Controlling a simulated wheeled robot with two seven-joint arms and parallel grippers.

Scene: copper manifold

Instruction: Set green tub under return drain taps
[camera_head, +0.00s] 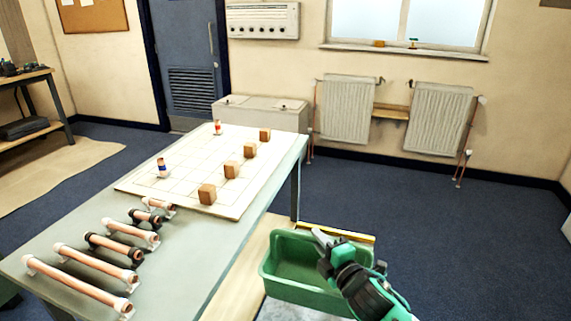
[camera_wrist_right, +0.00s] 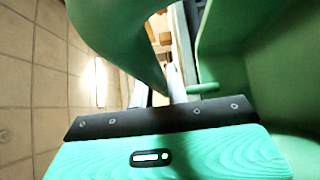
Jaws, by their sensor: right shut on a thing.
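The green tub (camera_head: 285,283) is an open, rectangular, empty-looking container at the lower middle of the head view, just right of the table. My right gripper (camera_head: 322,240) reaches in from the lower right and is shut on the tub's rim. In the right wrist view the tub's green wall (camera_wrist_right: 235,60) fills the right side, close to the gripper (camera_wrist_right: 160,95). The tub sits over or just above a low wooden surface; I cannot tell whether it touches. Radiators (camera_head: 347,108) hang on the far wall, with copper pipes and taps (camera_head: 459,170) at their lower ends. My left gripper is out of view.
The grey table (camera_head: 225,235) at left holds several copper pipes (camera_head: 90,265), a white board (camera_head: 195,165) and several wooden blocks (camera_head: 207,194). A low wooden surface (camera_head: 245,270) lies beside it. A pale cabinet (camera_head: 260,113) stands at the wall. The blue floor (camera_head: 400,215) before the radiators is clear.

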